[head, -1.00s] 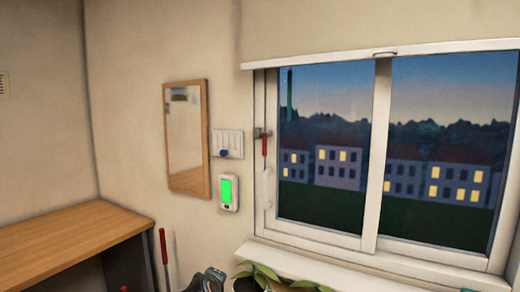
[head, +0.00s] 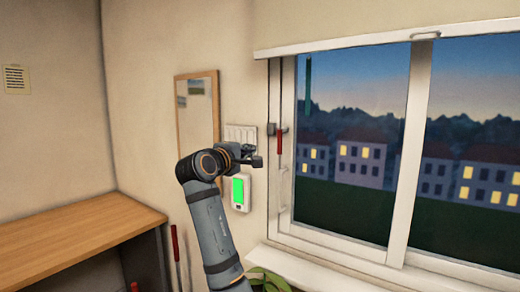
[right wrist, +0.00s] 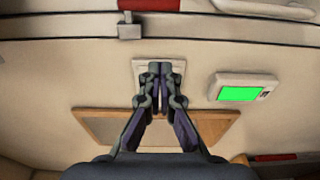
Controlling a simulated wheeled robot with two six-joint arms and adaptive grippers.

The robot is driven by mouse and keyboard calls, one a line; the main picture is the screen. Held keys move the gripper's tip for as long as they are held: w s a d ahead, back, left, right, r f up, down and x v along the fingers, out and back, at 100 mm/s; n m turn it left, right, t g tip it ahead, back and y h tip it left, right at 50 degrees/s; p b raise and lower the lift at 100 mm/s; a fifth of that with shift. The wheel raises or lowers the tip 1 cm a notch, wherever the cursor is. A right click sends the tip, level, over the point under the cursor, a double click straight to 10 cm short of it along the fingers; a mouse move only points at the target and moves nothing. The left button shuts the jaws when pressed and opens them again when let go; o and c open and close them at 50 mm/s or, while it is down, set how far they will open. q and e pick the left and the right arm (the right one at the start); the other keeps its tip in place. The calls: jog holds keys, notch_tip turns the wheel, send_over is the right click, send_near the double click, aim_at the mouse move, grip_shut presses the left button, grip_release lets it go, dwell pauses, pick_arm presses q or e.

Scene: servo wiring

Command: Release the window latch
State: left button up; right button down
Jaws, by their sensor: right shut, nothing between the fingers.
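The window latch is a slim red handle (head: 279,142) on the left part of the white window frame, with a small grey block (head: 271,129) beside it. In the right wrist view the red handle (right wrist: 149,5) is cut by the top edge, and the grey block (right wrist: 130,27) is just below it. My right gripper (head: 257,161) is left of and slightly below the latch, apart from it. In the right wrist view its fingertips (right wrist: 160,72) are together and empty, in front of the white switch plate (right wrist: 142,68). My left gripper is out of view.
A wall device with a green screen (head: 240,192) is just below the gripper. A wood-framed mirror (head: 182,128) hangs left of the switch plate (head: 240,132). A wooden desktop (head: 75,225) is at lower left, and a plant (head: 268,278) is below the window.

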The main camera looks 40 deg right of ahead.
jog(key=p+x, duration=0.2)
jog(key=x, duration=0.7)
jog(key=shift+d+r+p, duration=0.1)
jog(key=shift+r+p, duration=0.05)
jog(key=shift+p, duration=0.2)
jog(key=s, duration=0.4)
jog(key=shift+s, duration=0.1)
jog(key=shift+p, duration=0.3)
